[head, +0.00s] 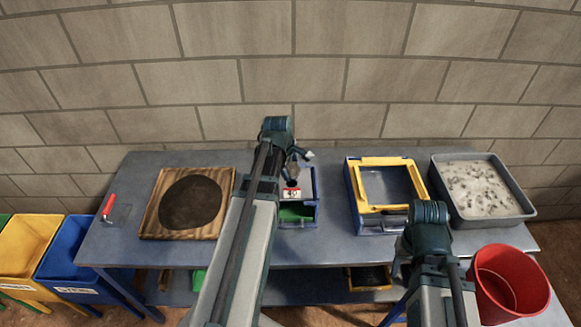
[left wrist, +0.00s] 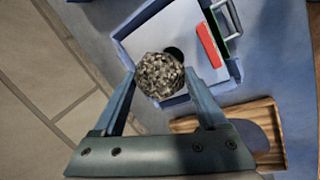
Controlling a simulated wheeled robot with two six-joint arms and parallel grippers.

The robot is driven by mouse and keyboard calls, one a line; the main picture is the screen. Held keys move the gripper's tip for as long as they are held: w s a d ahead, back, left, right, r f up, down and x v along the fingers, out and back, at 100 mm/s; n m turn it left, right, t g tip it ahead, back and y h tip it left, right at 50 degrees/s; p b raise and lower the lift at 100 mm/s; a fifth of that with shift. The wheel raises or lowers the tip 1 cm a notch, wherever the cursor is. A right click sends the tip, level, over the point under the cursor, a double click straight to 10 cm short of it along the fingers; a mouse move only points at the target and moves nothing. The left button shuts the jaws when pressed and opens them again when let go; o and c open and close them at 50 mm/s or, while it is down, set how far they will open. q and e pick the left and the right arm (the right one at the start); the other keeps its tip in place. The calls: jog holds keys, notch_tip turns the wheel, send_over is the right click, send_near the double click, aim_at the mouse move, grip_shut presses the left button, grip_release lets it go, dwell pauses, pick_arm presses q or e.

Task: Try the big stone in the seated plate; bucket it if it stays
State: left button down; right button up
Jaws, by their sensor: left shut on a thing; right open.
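My left gripper (left wrist: 160,88) is shut on the big stone (left wrist: 160,76), a rough grey speckled lump, in the left wrist view. The stone is in front of the pale plate (left wrist: 150,38) in the blue box. Part of a dark round hole (left wrist: 174,52) shows beside the stone; the gap between stone and plate cannot be told. In the head view my left gripper (head: 293,170) is over the blue box (head: 315,205), and my arm hides much of it. My right gripper (head: 428,240) is open near the table's front, its fingers mostly hidden. The red bucket (head: 510,284) stands at lower right.
A yellow-framed blue box (head: 388,160) stands right of centre, beside a grey tray of gravel (head: 525,212). A wooden board (head: 220,180) with a dark disc and a red-handled tool (head: 109,207) lie left. Blue (head: 68,247) and yellow (head: 25,245) bins stand beyond the table's left end.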

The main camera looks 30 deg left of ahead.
aim_at(290, 174)
pick_arm(q)
jog(key=shift+f+b, duration=1.35)
jog(key=shift+f, duration=0.3)
grip_release()
jog(key=shift+r, duration=0.1)
jog(key=p+v, duration=1.3)
jog(key=shift+s+r, duration=0.2)
jog(key=shift+r, duration=0.1)
